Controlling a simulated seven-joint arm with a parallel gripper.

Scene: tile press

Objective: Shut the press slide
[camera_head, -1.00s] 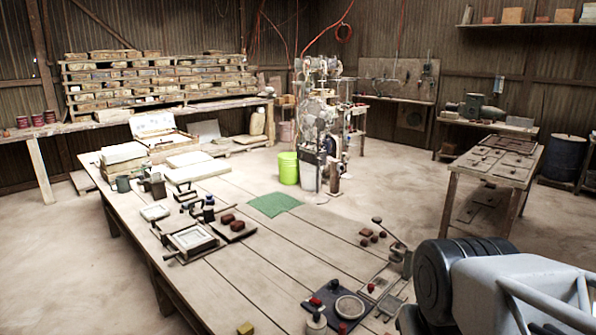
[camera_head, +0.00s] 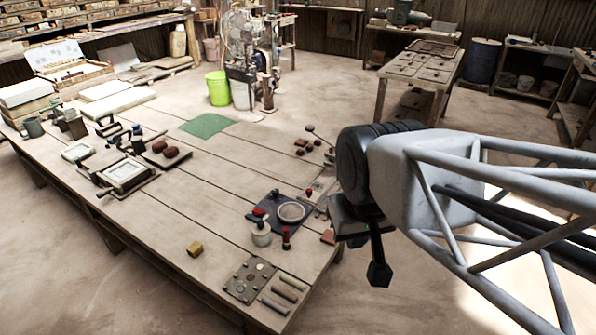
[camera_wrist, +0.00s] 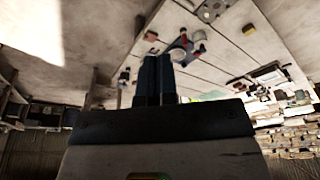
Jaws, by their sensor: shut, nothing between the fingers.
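A dark-framed press-like fixture (camera_head: 125,172) with a pale square bed stands on the left half of the wooden table (camera_head: 215,215). Its slide is too small to make out, and I cannot tell how far open it is. A lever device (camera_head: 322,138) at the table's right side is partly hidden behind my arm. My gripper (camera_head: 378,272) points down just off the table's right edge, apart from everything. In the wrist view its two dark fingers (camera_wrist: 158,76) are together and empty, with the table behind them.
A plate with discs (camera_head: 249,281) sits at the near corner. A green mat (camera_head: 207,125) lies farther back. The table's middle is clear.

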